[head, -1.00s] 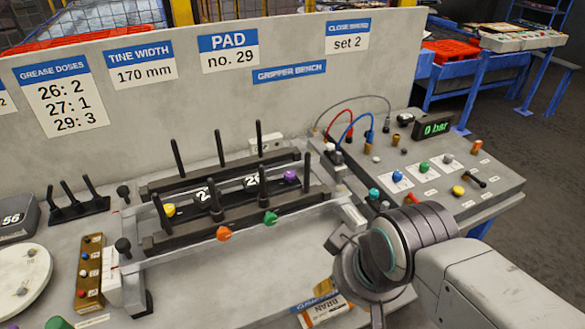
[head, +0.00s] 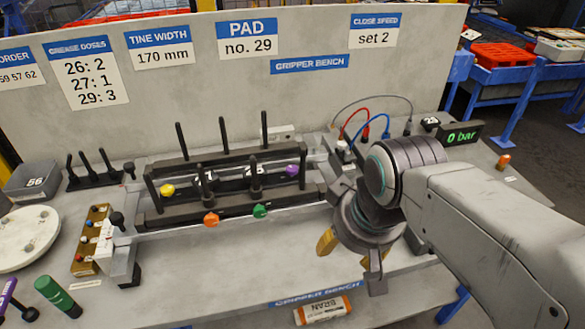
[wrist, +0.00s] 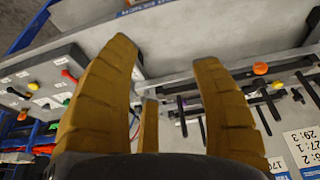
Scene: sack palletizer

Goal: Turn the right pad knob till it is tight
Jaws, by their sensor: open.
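The pad fixture (head: 225,213) on the bench has two dark bars with upright black pins. It carries a yellow knob (head: 167,190) at left, a purple knob (head: 292,171) at right, and an orange knob (head: 211,219) and a green knob (head: 260,211) along its front. I cannot tell which is the right pad knob. My gripper (head: 350,252) points down, open and empty, right of the fixture and apart from the knobs. In the wrist view its yellow-brown fingers (wrist: 165,65) are spread; the orange knob (wrist: 260,68) shows beyond the right finger. The purple and green knobs are not clear there.
The pressure display (head: 462,135) reads 0 bar. A sign board (head: 230,75) stands behind the fixture.

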